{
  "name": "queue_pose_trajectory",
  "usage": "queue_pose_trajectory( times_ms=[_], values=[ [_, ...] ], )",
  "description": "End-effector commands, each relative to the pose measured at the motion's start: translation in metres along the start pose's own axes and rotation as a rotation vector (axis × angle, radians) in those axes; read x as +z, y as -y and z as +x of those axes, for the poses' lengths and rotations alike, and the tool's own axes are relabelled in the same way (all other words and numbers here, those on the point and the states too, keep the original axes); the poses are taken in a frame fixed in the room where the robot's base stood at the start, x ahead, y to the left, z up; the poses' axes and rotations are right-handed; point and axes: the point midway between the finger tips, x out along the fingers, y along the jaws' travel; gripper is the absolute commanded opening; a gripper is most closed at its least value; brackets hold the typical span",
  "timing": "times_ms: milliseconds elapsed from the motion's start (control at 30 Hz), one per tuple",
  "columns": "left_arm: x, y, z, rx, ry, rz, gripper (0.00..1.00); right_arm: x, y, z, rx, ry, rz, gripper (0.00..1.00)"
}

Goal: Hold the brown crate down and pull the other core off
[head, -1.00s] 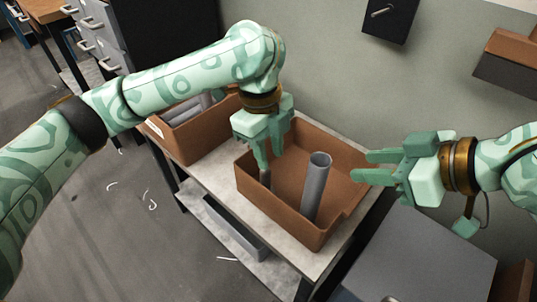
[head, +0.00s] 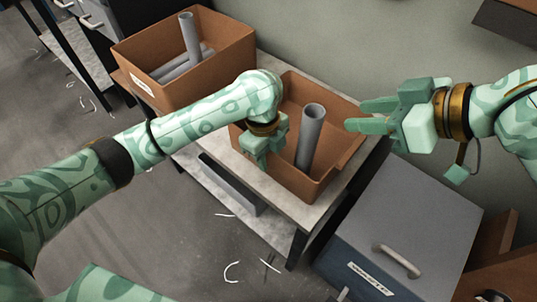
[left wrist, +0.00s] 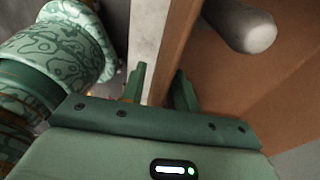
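The brown crate (head: 330,180) stands on the bench at the middle of the head view, with its wall also in the left wrist view (left wrist: 178,40). One grey core (head: 311,135) stands upright inside it, slightly tilted, and its end shows in the left wrist view (left wrist: 240,25). My left gripper (head: 256,160) is at the crate's left wall. In the left wrist view its fingers (left wrist: 160,88) are apart, one on each side of the wall, with a gap showing. My right gripper (head: 362,115) is open and empty, right of the core's top and apart from it.
A second brown crate (head: 215,72) with a label stands at the back left, holding grey cores, one upright. A grey cabinet (head: 400,215) with a handle stands at the lower right. The wall is behind the bench. White scraps lie on the floor.

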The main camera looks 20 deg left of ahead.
Motion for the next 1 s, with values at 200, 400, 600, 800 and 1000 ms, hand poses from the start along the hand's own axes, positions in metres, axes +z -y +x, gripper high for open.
queue_pose_trajectory(
  times_ms=[200,400,600,800,1000],
  values=[
    [-0.0001,0.0000,0.0021,0.000,0.000,0.000,0.31,-0.0001,0.0000,-0.0001,0.000,0.000,0.000,0.36],
    [-0.0001,0.0000,0.0018,0.000,0.000,0.000,0.00,0.0000,0.0000,-0.0001,0.000,0.000,0.000,0.36],
    [-0.0001,0.0002,0.0016,-0.001,0.000,-0.001,0.00,0.0000,0.0000,-0.0001,0.000,0.000,0.000,0.36],
    [-0.0001,0.0004,0.0012,-0.002,0.000,-0.001,0.00,0.0000,0.0000,-0.0001,0.000,0.000,0.000,0.36],
    [-0.0002,0.0005,0.0010,-0.002,0.000,0.000,0.00,-0.0001,0.0000,-0.0001,0.000,0.000,0.000,0.36]
  ],
)
